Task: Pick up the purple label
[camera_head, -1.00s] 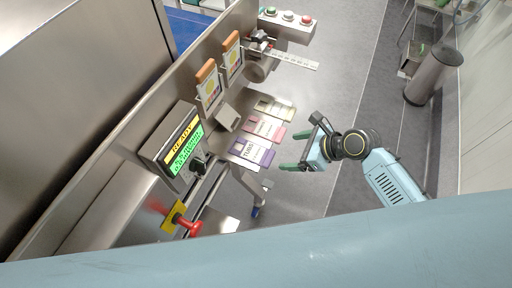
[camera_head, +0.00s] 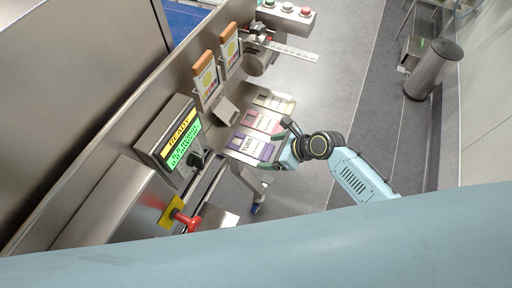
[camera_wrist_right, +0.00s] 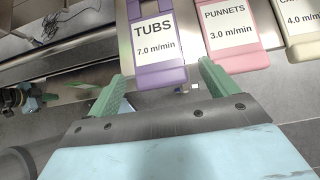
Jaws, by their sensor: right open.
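The purple label (camera_head: 249,146) lies on a metal shelf at the side of the machine, nearest me in a row of labels. In the right wrist view the purple label (camera_wrist_right: 155,45) reads "TUBS 7.0 m/min". My right gripper (camera_head: 273,152) is at the outer edge of the purple label. In the right wrist view its green fingers (camera_wrist_right: 160,85) are spread apart, one to each side of the label's near end, with nothing held between them. My left gripper is not in view.
A pink "PUNNETS" label (camera_wrist_right: 231,35) lies close beside the purple one, with a cream label (camera_head: 273,103) beyond it.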

